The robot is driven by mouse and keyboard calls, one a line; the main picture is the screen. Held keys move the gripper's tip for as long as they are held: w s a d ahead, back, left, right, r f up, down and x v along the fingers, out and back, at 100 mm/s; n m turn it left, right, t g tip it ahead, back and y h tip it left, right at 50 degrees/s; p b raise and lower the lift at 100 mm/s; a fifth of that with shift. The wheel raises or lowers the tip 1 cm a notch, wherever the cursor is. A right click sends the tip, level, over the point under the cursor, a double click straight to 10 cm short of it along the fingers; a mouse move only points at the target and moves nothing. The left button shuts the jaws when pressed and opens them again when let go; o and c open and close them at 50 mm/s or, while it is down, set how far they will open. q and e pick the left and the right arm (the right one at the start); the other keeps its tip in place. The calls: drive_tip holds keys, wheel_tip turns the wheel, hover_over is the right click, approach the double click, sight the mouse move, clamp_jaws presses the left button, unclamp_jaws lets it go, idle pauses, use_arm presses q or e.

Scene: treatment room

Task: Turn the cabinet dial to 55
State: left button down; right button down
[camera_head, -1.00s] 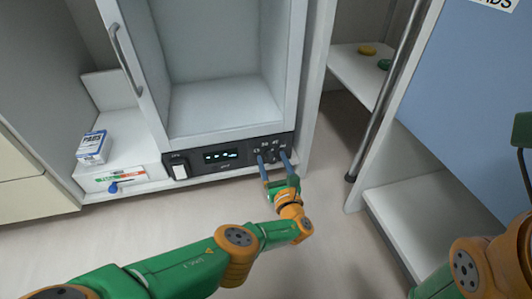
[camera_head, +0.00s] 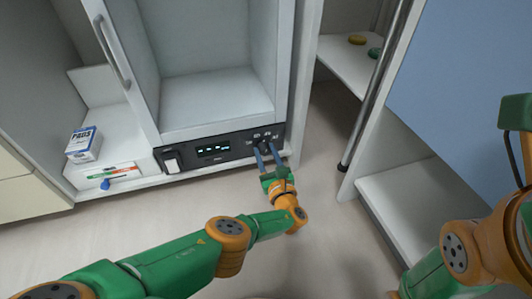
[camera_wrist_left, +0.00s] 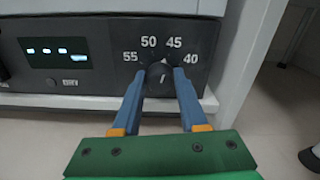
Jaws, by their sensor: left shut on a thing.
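The black dial (camera_wrist_left: 159,73) is on the cabinet's dark control panel, ringed by the white numbers 55, 50, 45 and 40 in the left wrist view. Its light mark points upward, roughly between 50 and 45; the exact setting is hard to read. My left gripper (camera_wrist_left: 158,74) has one blue finger on each side of the dial and is shut on it. In the head view, my left gripper (camera_head: 264,149) reaches the panel's right end, and its fingers partly cover the dial. My right arm shows at the right edge, but its gripper is out of view.
A lit display (camera_head: 214,149) is left of the dial. The open cabinet compartment (camera_head: 215,95) is above. A white box (camera_head: 83,145) stands at the left. A metal pole (camera_head: 373,90) and shelves are to the right. The floor in front is clear.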

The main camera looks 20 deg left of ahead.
use_arm(q)
drive_tip(key=n, duration=0.3)
drive_tip(key=shift+f+n, duration=0.1)
drive_tip(key=shift+n, duration=0.2)
drive_tip(key=n+b, duration=0.1)
drive_tip(key=n, duration=0.2)
drive_tip(key=shift+a+n, duration=0.1)
drive_tip(key=shift+n, duration=0.2)
drive_tip(key=n, duration=0.3)
drive_tip(key=shift+s+f+n+b, duration=0.1)
drive_tip(key=shift+f+n+b, duration=0.05)
drive_tip(key=shift+n+b, duration=0.65)
drive_tip(key=shift+n, duration=1.3)
drive_tip(key=shift+c, duration=2.2)
unclamp_jaws()
